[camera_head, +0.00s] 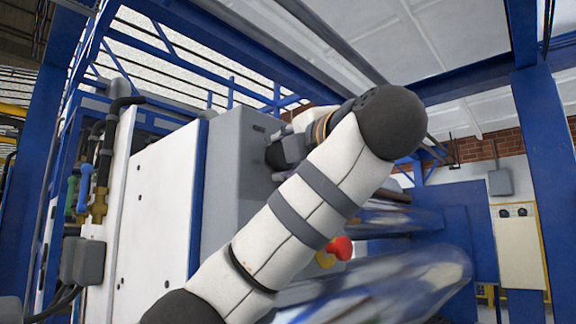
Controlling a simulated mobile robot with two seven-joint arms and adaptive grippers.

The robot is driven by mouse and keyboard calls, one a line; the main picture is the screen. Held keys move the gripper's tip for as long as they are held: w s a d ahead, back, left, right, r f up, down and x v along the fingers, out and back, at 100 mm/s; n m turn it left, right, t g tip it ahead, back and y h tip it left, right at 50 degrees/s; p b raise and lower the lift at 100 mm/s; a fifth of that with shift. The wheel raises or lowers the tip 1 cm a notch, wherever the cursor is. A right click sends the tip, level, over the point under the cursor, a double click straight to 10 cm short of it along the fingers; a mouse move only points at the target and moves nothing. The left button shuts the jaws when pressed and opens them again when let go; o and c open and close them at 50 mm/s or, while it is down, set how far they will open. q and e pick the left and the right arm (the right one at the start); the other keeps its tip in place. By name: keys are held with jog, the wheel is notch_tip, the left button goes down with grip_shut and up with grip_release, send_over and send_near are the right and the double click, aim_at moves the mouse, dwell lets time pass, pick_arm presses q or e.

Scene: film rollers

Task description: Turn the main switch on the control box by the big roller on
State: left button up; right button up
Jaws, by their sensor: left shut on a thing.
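The grey control box (230,165) stands left of centre, beside the white cabinet. My left arm comes up from the bottom and bends back toward the box. My left gripper (282,160) is at the box's right-hand face, shut on what appears to be the main switch. The switch itself is hidden behind the gripper and wrist, so its position cannot be read. A red knob on a yellow base (340,248) shows lower down, just right of my forearm. The big roller (400,280) lies at the lower right, partly behind my arm. My right gripper is out of view.
A white cabinet (165,200) with pipes and hoses stands at the left. Blue frame beams cross overhead, and a blue post (545,165) stands at the right. My arm covers much of the space before the box and roller.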

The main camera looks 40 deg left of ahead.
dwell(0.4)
pick_arm(q)
jog(key=o, duration=1.1)
jog(key=shift+o, duration=0.2)
jog(key=r+v, duration=0.1)
jog(key=v, duration=0.6)
jog(key=shift+s+d+f, duration=0.15)
jog(key=shift+d+f, duration=0.1)
jog(key=shift+f, duration=0.15)
